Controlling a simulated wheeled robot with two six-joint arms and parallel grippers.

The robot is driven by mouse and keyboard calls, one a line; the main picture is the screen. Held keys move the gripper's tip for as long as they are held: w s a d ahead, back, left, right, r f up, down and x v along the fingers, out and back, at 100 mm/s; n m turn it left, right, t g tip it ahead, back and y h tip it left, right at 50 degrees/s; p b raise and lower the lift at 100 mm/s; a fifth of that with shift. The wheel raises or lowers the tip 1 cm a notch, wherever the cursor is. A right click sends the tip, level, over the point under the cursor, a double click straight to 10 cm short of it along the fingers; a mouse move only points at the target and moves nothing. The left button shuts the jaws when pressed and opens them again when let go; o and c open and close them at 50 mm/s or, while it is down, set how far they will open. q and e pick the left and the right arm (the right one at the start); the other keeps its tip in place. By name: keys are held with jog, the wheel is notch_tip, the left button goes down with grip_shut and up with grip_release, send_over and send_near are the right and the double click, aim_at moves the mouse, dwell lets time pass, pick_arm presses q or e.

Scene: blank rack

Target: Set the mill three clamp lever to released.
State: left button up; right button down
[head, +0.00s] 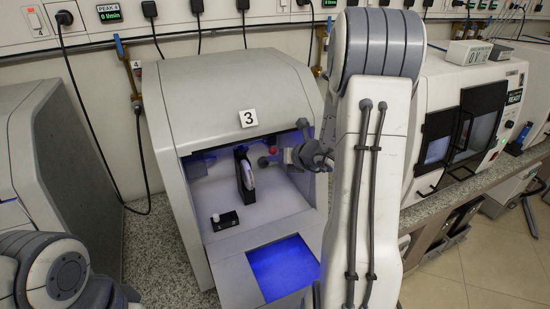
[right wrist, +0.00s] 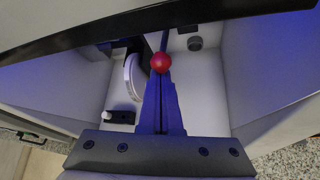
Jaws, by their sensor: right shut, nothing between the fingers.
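Mill three (head: 215,105) is the grey machine marked 3, with its front opening lit blue. A red ball knob (head: 272,150) shows inside at the right; it appears to be the clamp lever's end. In the right wrist view the knob (right wrist: 161,62) sits on a thin dark rod, just beyond my fingertips. My right gripper (head: 266,161) reaches in from the right, shut and empty, close to the knob. I cannot tell whether it touches. The lever's base is partly hidden. My left arm shows at lower left, but its gripper is out of view.
A pale disc (head: 248,174) stands upright in a dark holder in the chamber. A small black block with a white knob (head: 222,220) is on its floor, front left. The opening's upper edge and side walls surround my gripper. A blue-lit panel (head: 284,267) is below.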

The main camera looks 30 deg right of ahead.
jog(key=shift+w+d+r+g+p, duration=0.15)
jog(key=shift+r+g+p, duration=0.25)
jog(key=shift+r+p, duration=0.85)
jog(key=shift+f, duration=0.25)
jog(key=shift+d+r, duration=0.1)
notch_tip(320, 180, down, 6)
jog(key=a+b, duration=0.2)
jog(key=b, duration=0.3)
jog(key=v, duration=1.1)
jog(key=shift+w+r+p, duration=0.2)
jog(key=shift+r+p, duration=0.05)
jog(key=shift+p, duration=0.15)
